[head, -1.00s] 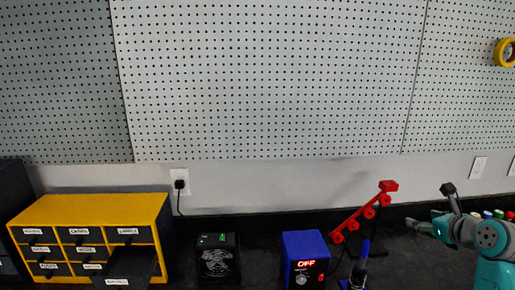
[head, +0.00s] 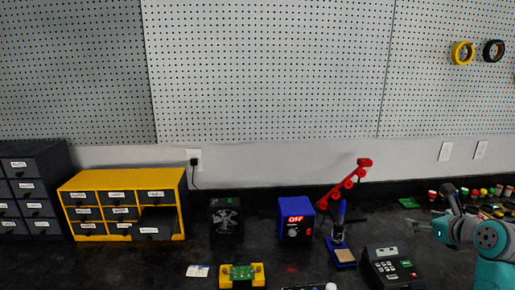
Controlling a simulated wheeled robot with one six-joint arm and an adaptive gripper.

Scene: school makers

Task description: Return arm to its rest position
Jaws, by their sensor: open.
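My arm enters at the lower right of the head view, teal with a grey round joint. It is bent, and its end points left over the right side of the dark bench. My gripper (head: 418,224) is at that end, small and grey-teal. Its jaws are open and nothing shows between them. It is above and to the right of a dark keypad device (head: 390,267) in the picture.
A yellow drawer cabinet (head: 75,183) has its lower-right drawer (head: 150,231) pulled out. A blue soldering station (head: 295,222), soldering iron stand (head: 344,255), red jointed arm (head: 345,187) and yellow board holder (head: 259,276) are on the bench. Several coloured items sit behind my arm.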

